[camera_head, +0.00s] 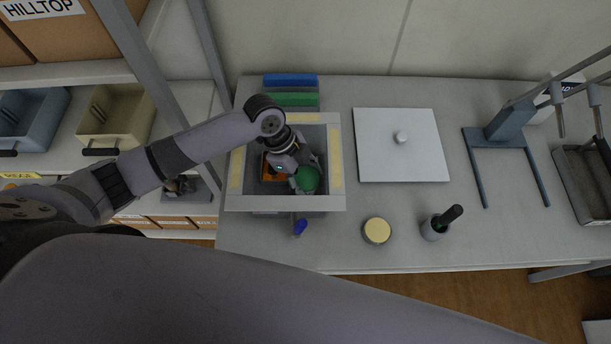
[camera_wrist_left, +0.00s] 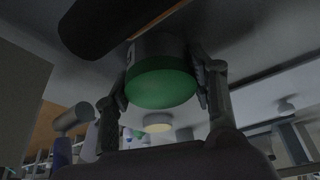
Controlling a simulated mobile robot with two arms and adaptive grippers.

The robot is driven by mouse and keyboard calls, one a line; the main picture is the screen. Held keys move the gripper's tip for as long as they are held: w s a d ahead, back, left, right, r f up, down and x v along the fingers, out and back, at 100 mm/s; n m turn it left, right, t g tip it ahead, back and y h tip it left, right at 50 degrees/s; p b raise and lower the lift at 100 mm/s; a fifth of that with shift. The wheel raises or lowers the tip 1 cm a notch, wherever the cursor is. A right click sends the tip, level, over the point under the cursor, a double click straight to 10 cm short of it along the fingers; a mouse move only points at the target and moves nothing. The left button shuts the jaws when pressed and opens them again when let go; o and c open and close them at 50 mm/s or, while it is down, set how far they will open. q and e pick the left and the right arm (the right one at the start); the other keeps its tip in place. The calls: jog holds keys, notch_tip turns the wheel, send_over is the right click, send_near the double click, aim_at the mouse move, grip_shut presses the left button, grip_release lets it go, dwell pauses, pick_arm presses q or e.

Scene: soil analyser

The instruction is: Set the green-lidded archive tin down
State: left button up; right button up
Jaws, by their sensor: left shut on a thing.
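The green-lidded archive tin (camera_head: 307,180) is held by my left gripper (camera_head: 305,173) over or in the grey open box on the bench. Its round green lid shows between the two fingers in the left wrist view (camera_wrist_left: 160,88), with part of its grey body. The grey box (camera_head: 285,203) has pale yellow strips on its rim. An orange thing (camera_head: 268,174) lies inside it, partly hidden by my gripper. I cannot tell whether the tin touches the box floor. My right gripper is not in view.
Blue (camera_head: 291,80) and green (camera_head: 291,99) blocks lie behind the box. A white board (camera_head: 400,165) with a knob lies to its right. A yellow-topped round tin (camera_head: 376,231), a dark-handled tool in a cup (camera_head: 433,229) and a blue stand (camera_head: 504,130) are also on the bench.

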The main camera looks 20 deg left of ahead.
pick_arm(q)
jog(key=shift+f, duration=0.1)
jog(key=o, duration=1.4)
jog(key=shift+c, duration=0.2)
jog(key=b+v, duration=0.1)
jog(key=v, duration=1.1)
